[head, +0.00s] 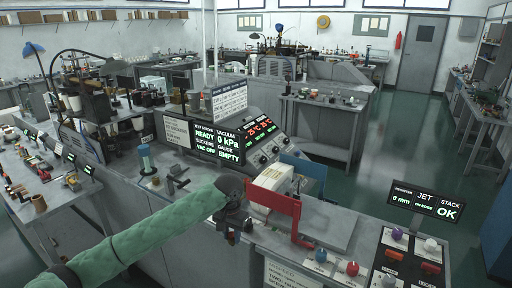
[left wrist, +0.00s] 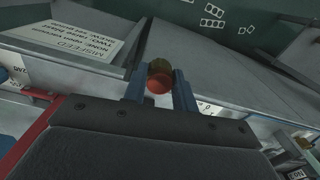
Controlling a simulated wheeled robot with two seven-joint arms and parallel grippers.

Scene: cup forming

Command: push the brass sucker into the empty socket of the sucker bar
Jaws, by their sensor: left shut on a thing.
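My left gripper (head: 233,232) is low over the front bench in the head view, left of a red bracket. In the left wrist view its two blue-grey fingers (left wrist: 159,92) are closed on a small round piece, the brass sucker (left wrist: 158,68), with a brown-gold upper part and a red-orange face. In the head view the sucker is too small and dark to make out at the fingers. I cannot pick out the sucker bar or its empty socket in either view. My right gripper is in neither view.
A red bracket (head: 284,204) and a white stack (head: 272,183) stand right of my gripper. A blue plate (head: 304,172) rises behind them. A knob panel (head: 408,262) lies at front right. Machine screens (head: 218,145) stand behind. A grey plate (head: 328,222) lies bare.

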